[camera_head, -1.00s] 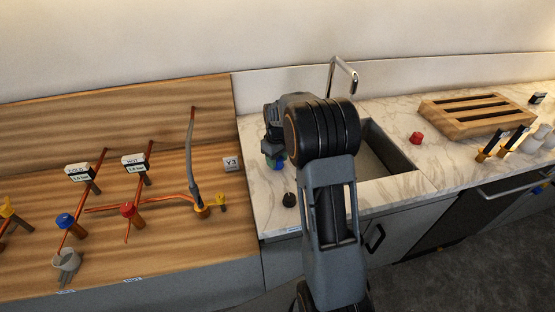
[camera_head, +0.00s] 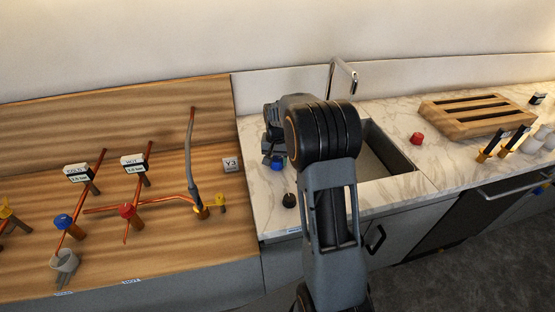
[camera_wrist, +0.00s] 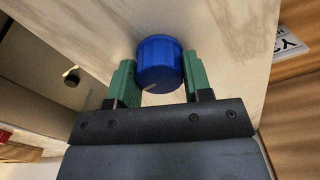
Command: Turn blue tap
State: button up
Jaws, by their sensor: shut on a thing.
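The blue tap is a round ribbed blue knob with a pale mark line on its face. In the wrist view the blue tap (camera_wrist: 160,62) sits between the two green fingers of my gripper (camera_wrist: 161,82). The fingers are shut on its sides. In the head view the blue tap (camera_head: 278,163) shows on the marble counter left of the sink, just below my gripper (camera_head: 271,152). My arm hides part of the sink and counter behind it.
A red knob (camera_head: 416,138) stands on the counter right of the sink (camera_head: 394,150). Left, a wooden board holds copper pipes, another blue knob (camera_head: 64,221) and a red knob (camera_head: 127,211).

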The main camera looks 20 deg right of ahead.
aim_at(277, 159)
jog(key=shift+m, duration=0.5)
dwell(0.3)
jog(key=o, duration=0.9)
jog(key=shift+r, duration=0.1)
notch_tip(277, 159, up, 14)
jog(key=shift+f, duration=0.15)
dwell(0.4)
